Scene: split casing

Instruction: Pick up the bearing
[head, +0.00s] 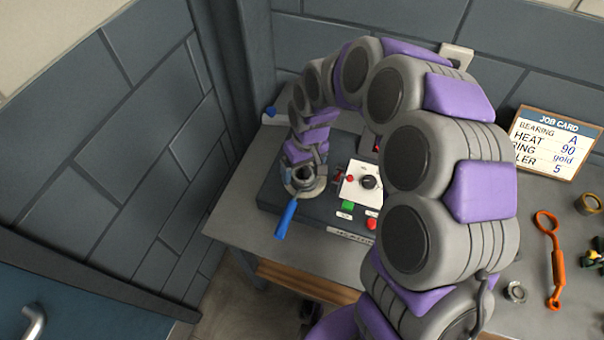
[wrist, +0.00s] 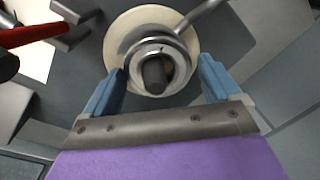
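In the wrist view, a shiny metal ring (wrist: 158,50), which looks like the bearing, sits around a dark upright post (wrist: 155,72) above a round cream disc (wrist: 120,40). My gripper (wrist: 161,74) is open, with one blue finger on each side of the ring. The left finger is close to the ring and the right one shows a gap; contact is not clear. In the head view, my gripper (head: 305,158) is low over the heater (head: 280,200), and the ring (head: 303,174) shows just below it. My arm hides part of the bench.
A control panel (head: 363,183) with knob and buttons is to the right. The job card (head: 552,143), an orange tool (head: 553,260), a brass ring (head: 588,203) and a small metal ring (head: 516,292) are farther right.

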